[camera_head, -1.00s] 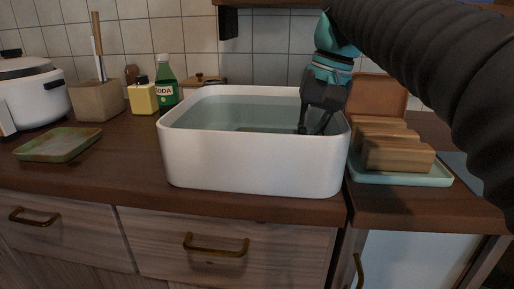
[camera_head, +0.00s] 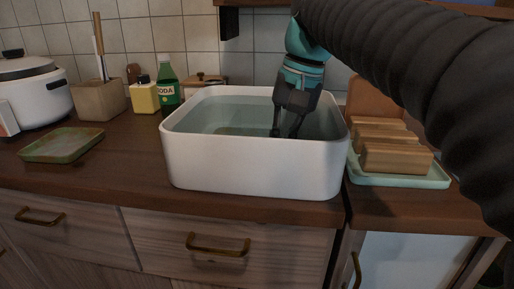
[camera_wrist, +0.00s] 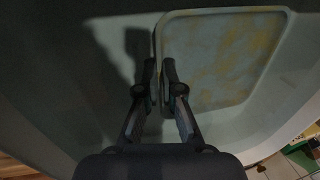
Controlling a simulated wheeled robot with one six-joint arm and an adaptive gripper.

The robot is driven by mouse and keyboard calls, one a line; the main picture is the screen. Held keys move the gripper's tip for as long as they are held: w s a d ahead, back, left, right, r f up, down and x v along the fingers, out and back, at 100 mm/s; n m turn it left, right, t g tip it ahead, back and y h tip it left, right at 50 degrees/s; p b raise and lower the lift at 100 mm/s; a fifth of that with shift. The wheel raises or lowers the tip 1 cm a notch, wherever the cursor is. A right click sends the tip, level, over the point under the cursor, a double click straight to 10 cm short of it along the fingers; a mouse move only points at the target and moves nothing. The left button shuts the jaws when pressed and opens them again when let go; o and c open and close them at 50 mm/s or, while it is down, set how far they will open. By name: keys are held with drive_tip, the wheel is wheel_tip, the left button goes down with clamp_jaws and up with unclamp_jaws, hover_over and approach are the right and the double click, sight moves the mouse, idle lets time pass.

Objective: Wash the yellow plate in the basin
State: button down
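The white basin (camera_head: 255,165) stands on the counter and holds water. The plate (camera_wrist: 225,60), pale with yellow patches, is inside the basin in the wrist view. In the head view only a dim yellowish strip of it (camera_head: 237,131) shows, low in the water. My gripper (camera_wrist: 159,75) reaches down into the basin from above. Its two fingers are close together, one on each side of the plate's left edge in the wrist view, and appear shut on it. The fingertips (camera_head: 285,134) are partly hidden in the head view.
A green-rimmed dish (camera_head: 63,145) lies left of the basin. A soda bottle (camera_head: 168,88), a yellow bottle (camera_head: 145,97) and a utensil holder (camera_head: 100,101) stand behind it. A teal tray (camera_head: 400,180) with wooden blocks (camera_head: 397,159) is close on the right.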

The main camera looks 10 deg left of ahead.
drive_tip(key=shift+d, duration=0.1)
drive_tip(key=shift+w+d, duration=0.15)
drive_tip(key=shift+d, duration=2.3)
drive_tip(key=shift+a, duration=0.1)
drive_tip(key=shift+a+p, duration=1.05)
drive_tip(key=shift+a, duration=1.35)
drive_tip(key=shift+d, duration=2.5)
drive_tip(key=shift+a, duration=0.1)
drive_tip(key=shift+a+p, duration=0.9)
drive_tip(key=shift+a, duration=1.55)
